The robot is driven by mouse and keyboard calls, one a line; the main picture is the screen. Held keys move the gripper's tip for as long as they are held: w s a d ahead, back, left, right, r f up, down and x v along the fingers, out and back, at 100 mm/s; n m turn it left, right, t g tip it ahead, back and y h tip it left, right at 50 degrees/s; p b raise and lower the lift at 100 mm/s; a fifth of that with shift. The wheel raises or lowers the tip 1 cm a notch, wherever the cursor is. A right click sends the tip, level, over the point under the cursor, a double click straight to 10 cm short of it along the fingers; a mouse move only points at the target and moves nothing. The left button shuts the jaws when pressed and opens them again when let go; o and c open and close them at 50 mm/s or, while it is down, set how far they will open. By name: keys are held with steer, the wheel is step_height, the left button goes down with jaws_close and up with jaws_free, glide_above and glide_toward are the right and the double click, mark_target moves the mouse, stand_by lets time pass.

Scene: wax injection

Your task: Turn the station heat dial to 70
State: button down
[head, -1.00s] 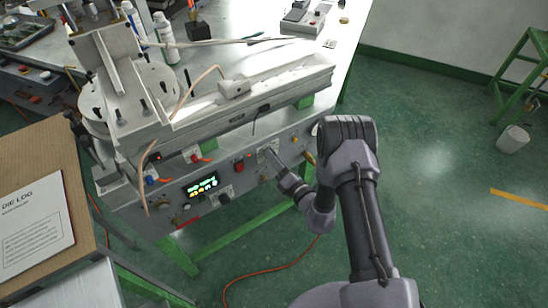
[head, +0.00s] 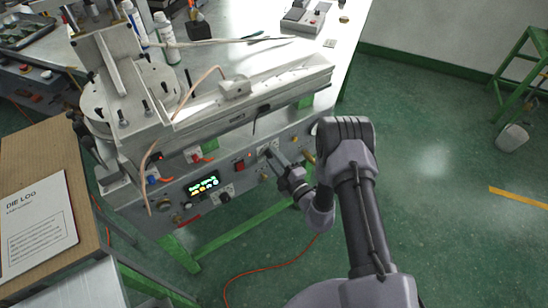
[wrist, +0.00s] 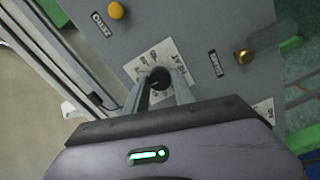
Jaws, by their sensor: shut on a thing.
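The heat dial (wrist: 158,78) is a dark round knob on a white printed scale plate (wrist: 141,68), seen in the wrist view. My gripper (wrist: 159,88) is shut on this dial, with one finger on each side of it. The scale's numbers are too small and tilted to read, so the setting cannot be told. In the head view my gripper (head: 272,156) reaches the station's front panel (head: 231,181), right of a red button. There the dial is mostly hidden by the fingers.
A yellow button (wrist: 116,10) and a brass knob (wrist: 243,57) sit on the panel near the dial. In the head view a lit display (head: 203,186) is to the left. A white machine (head: 240,105) stands above the panel, and a red cable (head: 270,268) lies on the open green floor.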

steer(key=shift+m, duration=0.6)
steer(key=c, duration=1.1)
jaws_free()
steer(key=shift+o, duration=0.2)
steer(key=shift+s+d, duration=0.1)
steer(key=p+v, duration=0.4)
steer(key=v, duration=1.3)
steer(key=shift+s, duration=0.1)
